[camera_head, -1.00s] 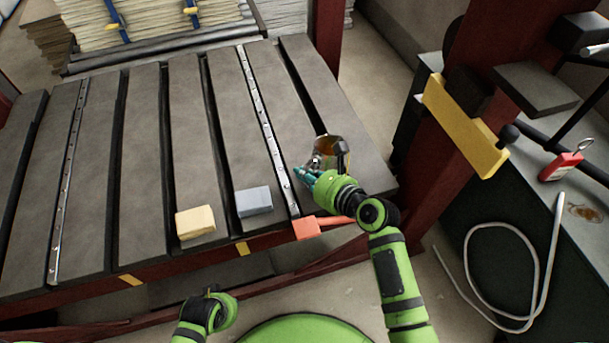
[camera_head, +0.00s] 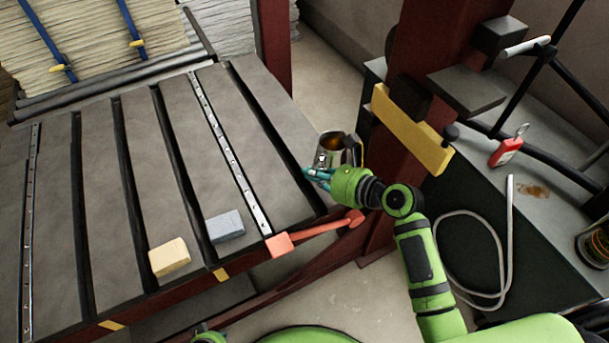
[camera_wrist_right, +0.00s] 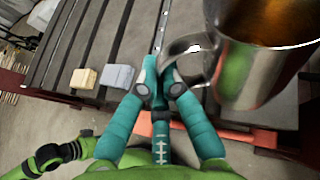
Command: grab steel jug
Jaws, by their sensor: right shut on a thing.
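The steel jug (camera_head: 330,158) is a shiny metal vessel with an amber-brown inside, near the table's right edge in the head view. In the right wrist view the jug (camera_wrist_right: 262,55) fills the upper right, its open mouth facing up. My right gripper (camera_head: 318,177) has teal fingers, shut on the jug's curved handle in the right wrist view (camera_wrist_right: 165,75). The jug appears raised off the slats. My left arm is cut off at the bottom edge of the head view; part of it shows at lower left in the wrist view, its jaws unclear.
The slatted table (camera_head: 140,150) holds a beige block (camera_head: 169,257) and a grey-blue block (camera_head: 225,228) near its front edge. A red-orange tool (camera_head: 312,232) lies at the front right corner. A dark red post with a yellow bar (camera_head: 412,130) stands right of the jug.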

